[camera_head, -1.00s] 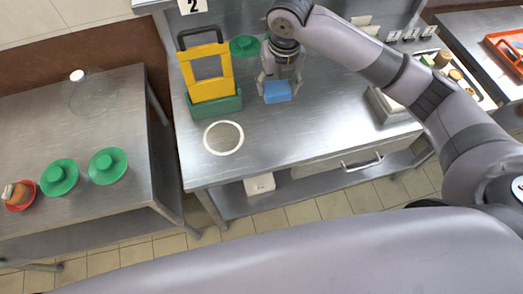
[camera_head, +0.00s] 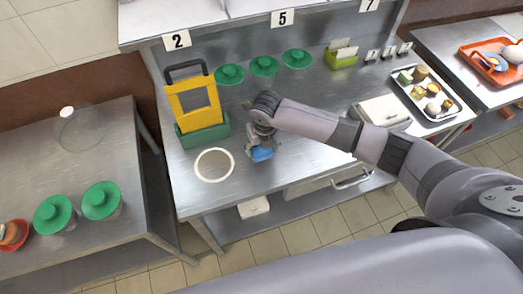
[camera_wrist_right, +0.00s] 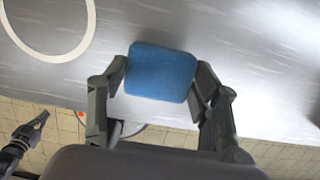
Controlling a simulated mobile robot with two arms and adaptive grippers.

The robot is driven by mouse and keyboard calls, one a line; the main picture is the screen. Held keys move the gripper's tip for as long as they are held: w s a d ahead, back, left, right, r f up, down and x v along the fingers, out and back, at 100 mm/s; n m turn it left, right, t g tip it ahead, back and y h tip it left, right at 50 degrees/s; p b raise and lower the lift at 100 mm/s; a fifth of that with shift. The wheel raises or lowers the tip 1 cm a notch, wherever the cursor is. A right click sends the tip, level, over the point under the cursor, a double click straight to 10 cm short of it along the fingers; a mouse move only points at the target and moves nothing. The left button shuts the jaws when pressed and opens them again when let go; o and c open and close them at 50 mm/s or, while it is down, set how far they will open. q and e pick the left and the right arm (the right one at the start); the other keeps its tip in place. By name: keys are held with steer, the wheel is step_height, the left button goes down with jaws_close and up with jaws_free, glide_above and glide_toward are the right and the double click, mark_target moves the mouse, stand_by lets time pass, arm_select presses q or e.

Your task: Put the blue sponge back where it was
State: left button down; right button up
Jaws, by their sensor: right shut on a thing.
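The blue sponge (camera_head: 262,154) is between the fingers of my right gripper (camera_head: 260,148), which is shut on it. It is over the steel counter (camera_head: 240,190), to the right of a white ring (camera_head: 230,156) on the counter. In the right wrist view the sponge (camera_wrist_right: 160,72) sits between both fingers, with the counter beyond it; I cannot tell whether it touches the counter. A dark gripper-like part, likely my left gripper (camera_wrist_right: 35,130), shows at the lower left of the wrist view; its opening is unclear.
A yellow and green stand (camera_head: 200,134) is behind the ring. Several green-lidded pots (camera_head: 264,66) line the back. A white flat box (camera_head: 382,110) and a tray of food (camera_head: 440,115) stand to the right. A left table (camera_head: 90,150) holds two green lids.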

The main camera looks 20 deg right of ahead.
mark_target(262, 150)
step_height(262, 150, down, 3)
steer(key=shift+f, duration=0.1)
steer(key=shift+f, duration=0.1)
steer(key=o, duration=1.1)
steer(key=r, duration=0.4)
steer(key=s+r+b, duration=0.1)
steer(key=r, duration=0.3)
steer(key=s+r, duration=0.1)
steer(key=r, duration=0.3)
steer(key=shift+r, duration=0.1)
